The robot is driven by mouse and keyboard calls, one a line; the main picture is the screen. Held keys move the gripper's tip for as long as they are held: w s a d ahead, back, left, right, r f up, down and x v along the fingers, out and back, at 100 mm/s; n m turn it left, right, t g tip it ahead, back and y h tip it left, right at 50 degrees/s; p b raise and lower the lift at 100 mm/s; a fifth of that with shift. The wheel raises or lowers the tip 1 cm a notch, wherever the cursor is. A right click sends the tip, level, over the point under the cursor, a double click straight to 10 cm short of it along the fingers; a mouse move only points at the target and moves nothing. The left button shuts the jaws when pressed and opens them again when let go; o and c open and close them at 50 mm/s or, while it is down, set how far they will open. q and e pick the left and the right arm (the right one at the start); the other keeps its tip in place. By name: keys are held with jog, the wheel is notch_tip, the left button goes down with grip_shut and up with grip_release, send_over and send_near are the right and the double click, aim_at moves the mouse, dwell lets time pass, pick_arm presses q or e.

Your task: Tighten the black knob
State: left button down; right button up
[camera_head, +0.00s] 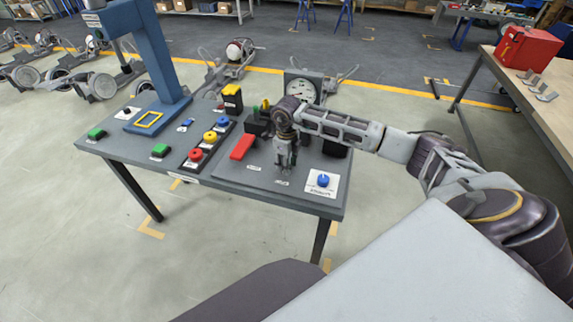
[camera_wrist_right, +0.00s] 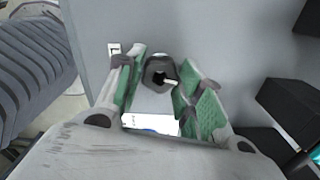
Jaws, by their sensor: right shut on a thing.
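The black knob (camera_wrist_right: 160,74), with a pale pointer mark, sits between the green-padded fingers of my right gripper (camera_wrist_right: 158,82) in the right wrist view. In the head view my right gripper (camera_head: 285,165) points down at the right part of the grey table panel and hides the knob there. It is shut on the knob, with a finger on each side. How far the knob is turned is hard to tell. My left gripper is not in view.
On the grey table (camera_head: 240,185), a blue knob (camera_head: 323,180) on a white plate is near the right gripper. A red block (camera_head: 242,147), coloured buttons (camera_head: 196,154), a round gauge (camera_head: 301,92) and a blue column (camera_head: 155,60) also stand there. A red box (camera_head: 528,47) is on a right-hand bench.

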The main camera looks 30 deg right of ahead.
jog(key=shift+r+m, duration=0.1)
jog(key=shift+m, duration=1)
jog(key=m, duration=0.3)
jog(key=shift+w+m, duration=0.1)
jog(key=shift+m, duration=1.8)
jog(key=m, duration=0.3)
jog(key=shift+r, duration=0.1)
jog(key=shift+m+p, duration=0.3)
jog(key=shift+m, duration=0.8)
jog(key=shift+w+m, duration=0.1)
jog(key=shift+m, duration=1)
jog(key=shift+m+p, duration=0.3)
jog(key=shift+m, duration=0.4)
jog(key=shift+d+m, duration=0.1)
jog(key=shift+m, duration=0.7)
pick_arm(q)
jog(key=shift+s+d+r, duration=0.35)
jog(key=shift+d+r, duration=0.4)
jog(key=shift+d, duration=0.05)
pick_arm(e)
jog(key=shift+r+m, duration=0.1)
jog(key=shift+m, duration=0.4)
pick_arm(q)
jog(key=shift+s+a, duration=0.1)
